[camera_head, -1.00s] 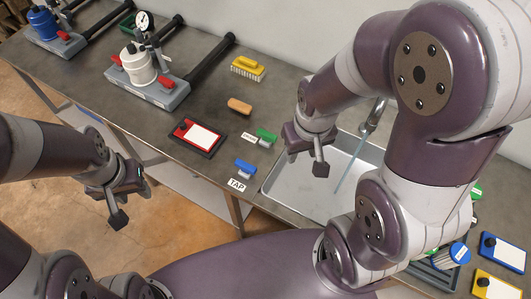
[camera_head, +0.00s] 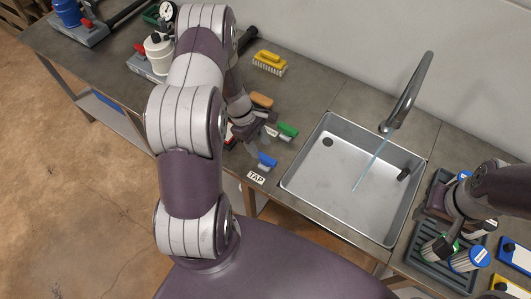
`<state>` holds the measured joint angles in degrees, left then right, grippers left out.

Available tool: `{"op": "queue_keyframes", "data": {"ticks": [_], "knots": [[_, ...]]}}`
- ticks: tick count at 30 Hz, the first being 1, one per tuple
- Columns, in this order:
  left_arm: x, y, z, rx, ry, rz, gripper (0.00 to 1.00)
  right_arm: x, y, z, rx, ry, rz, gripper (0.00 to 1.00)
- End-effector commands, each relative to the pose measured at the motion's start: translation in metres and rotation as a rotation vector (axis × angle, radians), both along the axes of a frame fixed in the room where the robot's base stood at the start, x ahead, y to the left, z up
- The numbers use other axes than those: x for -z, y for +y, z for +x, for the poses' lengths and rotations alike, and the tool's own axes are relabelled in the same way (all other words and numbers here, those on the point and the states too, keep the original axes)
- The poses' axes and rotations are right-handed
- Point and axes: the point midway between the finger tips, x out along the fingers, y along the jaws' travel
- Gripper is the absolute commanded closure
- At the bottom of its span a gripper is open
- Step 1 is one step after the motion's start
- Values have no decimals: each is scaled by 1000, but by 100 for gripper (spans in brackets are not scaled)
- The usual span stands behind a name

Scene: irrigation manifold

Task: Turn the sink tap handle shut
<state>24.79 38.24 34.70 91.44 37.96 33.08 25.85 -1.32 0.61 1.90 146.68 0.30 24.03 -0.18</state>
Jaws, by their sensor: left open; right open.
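The blue tap handle (camera_head: 267,160) is on the bench's front left of the sink, beside a white label reading TAP (camera_head: 256,178). A green handle (camera_head: 288,130) is just behind it. The sink faucet (camera_head: 410,92) arches over the metal sink (camera_head: 318,187), and a thin blue water stream (camera_head: 370,163) falls from it. My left gripper (camera_head: 256,134) is open, just behind and left of the blue handle; whether it touches either handle cannot be told. My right gripper (camera_head: 450,215) is open at the right, over a dark tray, its fingers partly hidden.
The dark green tray (camera_head: 428,254) holds blue-capped and green-capped containers (camera_head: 468,258). A white canister (camera_head: 158,54) stands at the back left.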

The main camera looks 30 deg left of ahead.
Motion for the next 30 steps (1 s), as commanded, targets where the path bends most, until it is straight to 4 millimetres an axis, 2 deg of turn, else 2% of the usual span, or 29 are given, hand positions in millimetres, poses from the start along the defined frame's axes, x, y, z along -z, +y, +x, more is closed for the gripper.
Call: {"op": "queue_keyframes", "data": {"ticks": [3, 7, 11, 17, 18, 22, 23, 30], "knots": [[24, -10, -2, 3, 2, 0, 52, -4, 0, 0, 0, 0, 0, 57], [41, -17, -1, 3, 0, 1, 52, -6, 0, 0, 0, 0, 0, 57], [49, -20, -1, 3, -3, 3, 52, -6, 0, 0, 0, 0, 0, 57], [50, -20, -1, 4, -3, 3, 52, -6, 0, 0, 0, 0, 0, 57], [50, -20, -1, 4, -3, 3, 55, -6, 0, 0, 0, 0, 0, 57], [50, -20, -1, 4, -3, 3, 98, -6, 0, 0, 0, 0, 0, 57], [49, -20, -1, 4, -3, 3, 100, -6, 0, 0, 0, 0, 0, 57], [49, -20, -1, 16, -4, 3, 100, -5, 0, 0, 0, 0, 0, 57]]}}
